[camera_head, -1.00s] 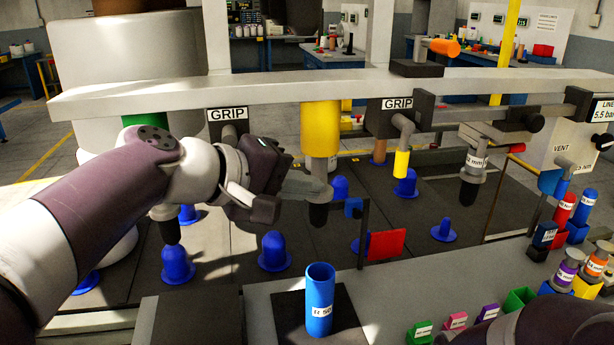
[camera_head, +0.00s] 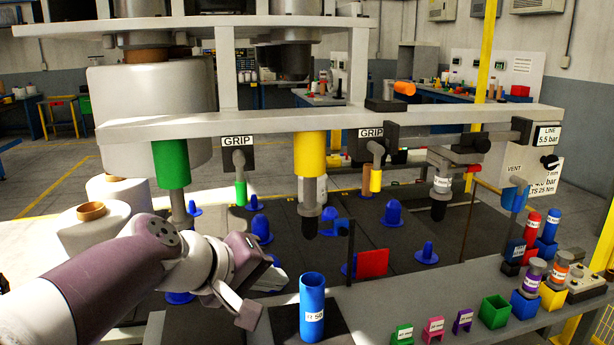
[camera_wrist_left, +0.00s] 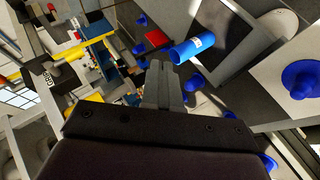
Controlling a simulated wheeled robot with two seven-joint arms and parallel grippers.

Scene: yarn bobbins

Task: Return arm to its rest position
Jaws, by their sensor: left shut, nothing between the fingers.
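My left arm (camera_head: 95,290) comes in from the lower left of the head view. My left gripper (camera_head: 278,279) is shut and empty, low at the near side of the frame, just left of an upright blue tube (camera_head: 312,292). In the left wrist view the closed fingers (camera_wrist_left: 160,82) point toward the same blue tube (camera_wrist_left: 186,51), with nothing between them. I cannot tell the exact gap to the tube. My right gripper is not in view.
A grey beam (camera_head: 330,123) crosses above, carrying a green cylinder (camera_head: 171,163), a yellow cylinder (camera_head: 309,155) and GRIP units. Blue domed pegs (camera_head: 261,227) stand on dark mats. A red plate (camera_head: 372,263) stands right of the tube. Small coloured holders (camera_head: 494,311) line the right bench.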

